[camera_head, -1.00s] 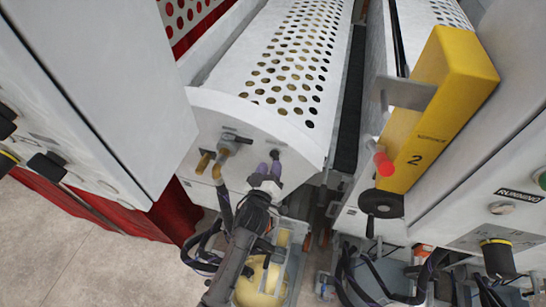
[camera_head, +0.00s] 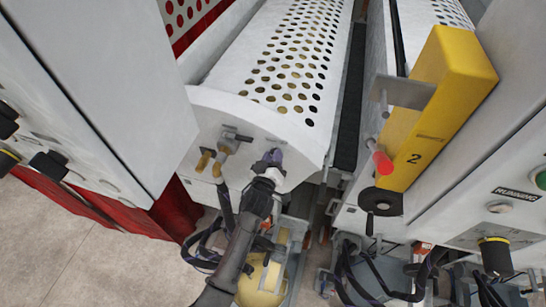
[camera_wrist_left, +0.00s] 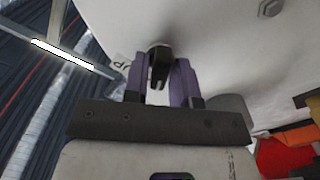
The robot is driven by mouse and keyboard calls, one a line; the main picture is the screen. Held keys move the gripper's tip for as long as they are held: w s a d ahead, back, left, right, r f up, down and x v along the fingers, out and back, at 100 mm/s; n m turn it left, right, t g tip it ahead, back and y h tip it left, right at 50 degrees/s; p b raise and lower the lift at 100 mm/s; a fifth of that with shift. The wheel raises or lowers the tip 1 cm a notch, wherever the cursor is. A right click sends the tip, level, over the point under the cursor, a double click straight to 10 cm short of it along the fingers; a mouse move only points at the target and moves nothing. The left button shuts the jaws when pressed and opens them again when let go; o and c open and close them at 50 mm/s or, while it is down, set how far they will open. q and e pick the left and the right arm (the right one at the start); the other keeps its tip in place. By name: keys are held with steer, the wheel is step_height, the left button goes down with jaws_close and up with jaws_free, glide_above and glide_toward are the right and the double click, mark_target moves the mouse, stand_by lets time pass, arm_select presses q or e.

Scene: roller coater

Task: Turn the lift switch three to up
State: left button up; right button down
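The lift switch is a small black knob (camera_wrist_left: 158,66) on the white end panel (camera_head: 225,130) of the perforated roller machine. In the left wrist view it stands between the two purple fingers of my left gripper (camera_wrist_left: 159,82) and fills the gap between them, so the gripper looks shut on it. Partly hidden lettering that looks like "UP" shows beside the left finger. In the head view my left gripper (camera_head: 272,158) is at the panel and covers the switch. My right gripper is not in view.
Brass-coloured fittings (camera_head: 214,158) sit on the panel just left of my gripper. A yellow housing marked 2 (camera_head: 440,105) with a red knob (camera_head: 382,162) stands at the right. A grey-white cabinet (camera_head: 95,90) fills the left. Hoses hang below.

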arm_select(q)
jaws_close()
steer(key=shift+m, duration=0.4)
steer(key=m+b, duration=0.2)
steer(key=m, duration=0.8)
steer(key=shift+d+m, duration=0.1)
steer(key=shift+m, duration=0.6)
steer(key=shift+o, duration=1.7)
jaws_free()
steer(key=shift+s, duration=0.1)
